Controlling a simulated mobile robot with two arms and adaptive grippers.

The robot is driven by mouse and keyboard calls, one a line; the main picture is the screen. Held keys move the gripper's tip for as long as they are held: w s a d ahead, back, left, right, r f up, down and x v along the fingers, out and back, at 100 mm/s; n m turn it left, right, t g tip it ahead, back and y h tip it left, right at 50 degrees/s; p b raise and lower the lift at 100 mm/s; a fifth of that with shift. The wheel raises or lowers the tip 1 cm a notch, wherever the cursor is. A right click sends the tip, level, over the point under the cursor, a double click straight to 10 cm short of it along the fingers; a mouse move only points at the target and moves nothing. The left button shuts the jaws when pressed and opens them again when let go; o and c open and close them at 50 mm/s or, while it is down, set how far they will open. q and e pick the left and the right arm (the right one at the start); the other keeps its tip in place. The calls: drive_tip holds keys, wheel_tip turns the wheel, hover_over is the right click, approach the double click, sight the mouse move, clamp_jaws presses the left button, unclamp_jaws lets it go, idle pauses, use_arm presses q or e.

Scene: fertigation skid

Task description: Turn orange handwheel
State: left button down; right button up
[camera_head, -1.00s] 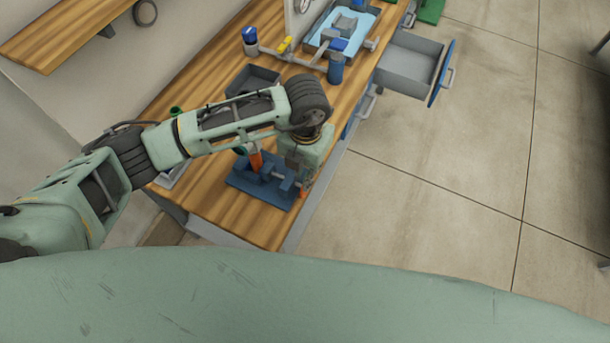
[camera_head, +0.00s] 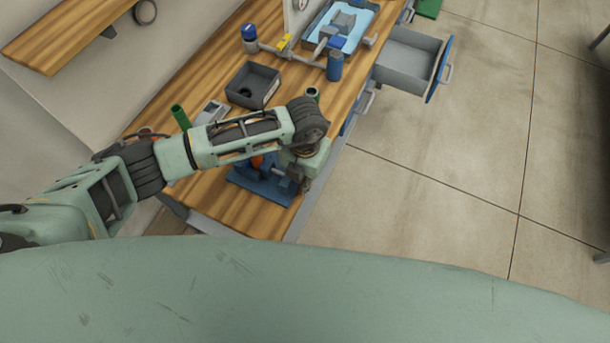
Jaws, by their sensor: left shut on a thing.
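A blue vise-like fixture (camera_head: 262,188) sits near the front end of the wooden bench. An orange part (camera_head: 257,161) shows at its back, partly covered by my left arm. My left gripper (camera_head: 300,186) points down at the right end of the fixture, by the bench's right edge. It is shut at the spot where the orange handwheel showed before; the handwheel itself is now hidden behind the gripper. My right gripper is not in view.
An open drawer (camera_head: 405,62) juts out at the right.

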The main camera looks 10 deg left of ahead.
use_arm(q)
drive_tip(key=shift+w+f+g+b, duration=0.15)
drive_tip(key=shift+w+g+b, duration=0.15)
drive_tip(key=shift+b, duration=0.45)
drive_tip(key=g+b, duration=0.1)
drive_tip(key=b, duration=0.3)
drive_tip(key=w+g+y+b, duration=0.1)
drive_tip(key=g+b, duration=0.1)
drive_tip(key=b, duration=0.2)
drive_tip(key=g+y+b, duration=0.1)
drive_tip(key=g+b, duration=0.1)
drive_tip(key=b, duration=0.2)
drive_tip(key=shift+w+d+f, duration=0.25)
drive_tip(key=shift+d+f, duration=0.1)
drive_tip(key=shift+r+g+b, duration=0.15)
drive_tip(key=shift+g+b, duration=0.35)
drive_tip(key=shift+b, duration=0.1)
drive_tip(key=c, duration=2.1)
unclamp_jaws()
drive_tip(key=shift+w, duration=0.1)
